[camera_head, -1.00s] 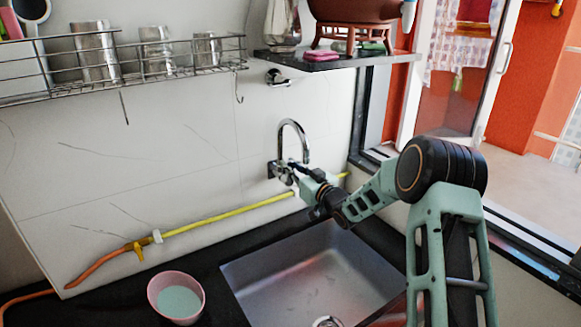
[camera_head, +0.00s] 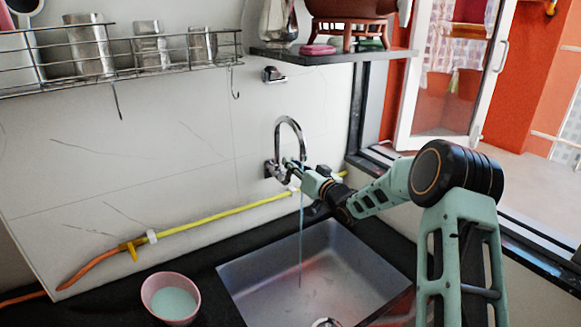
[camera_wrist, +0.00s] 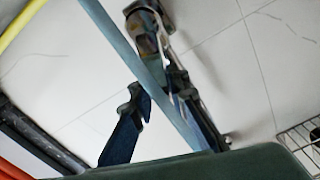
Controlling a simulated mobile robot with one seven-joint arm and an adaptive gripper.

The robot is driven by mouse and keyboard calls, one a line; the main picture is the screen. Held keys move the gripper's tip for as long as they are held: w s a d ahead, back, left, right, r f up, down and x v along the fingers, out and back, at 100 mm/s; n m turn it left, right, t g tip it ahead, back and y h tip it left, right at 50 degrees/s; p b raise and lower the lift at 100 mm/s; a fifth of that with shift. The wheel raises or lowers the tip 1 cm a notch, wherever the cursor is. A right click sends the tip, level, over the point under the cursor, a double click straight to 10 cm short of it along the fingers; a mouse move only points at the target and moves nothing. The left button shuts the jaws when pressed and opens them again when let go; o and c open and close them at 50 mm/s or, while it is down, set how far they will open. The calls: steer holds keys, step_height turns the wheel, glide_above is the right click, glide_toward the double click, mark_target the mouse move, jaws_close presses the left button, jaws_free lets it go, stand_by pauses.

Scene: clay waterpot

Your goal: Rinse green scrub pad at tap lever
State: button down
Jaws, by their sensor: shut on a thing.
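The chrome tap (camera_head: 290,130) stands out from the tiled wall over the sink. A thin stream of water (camera_head: 301,230) runs from its spout into the sink. My gripper (camera_head: 291,166) is at the tap body, shut on what appears to be the tap lever, though the contact is small and partly hidden. In the wrist view its two fingers (camera_wrist: 157,88) are beside the tap (camera_wrist: 148,30), with the pale stream crossing diagonally in front. A green item (camera_head: 374,44), possibly the scrub pad, lies on the dark shelf (camera_head: 345,57), partly hidden under the pot stand.
The sink (camera_head: 265,275) is below my arm. A pink bowl with pale blue contents (camera_head: 171,300) stands left of it. A yellow hose (camera_head: 215,214) runs along the wall. A pink block (camera_head: 318,49) and clay pot (camera_head: 350,8) are on the shelf; a wire rack (camera_head: 150,60) hangs left.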

steer(key=c, duration=1.8)
jaws_free()
steer(key=v, duration=1.2)
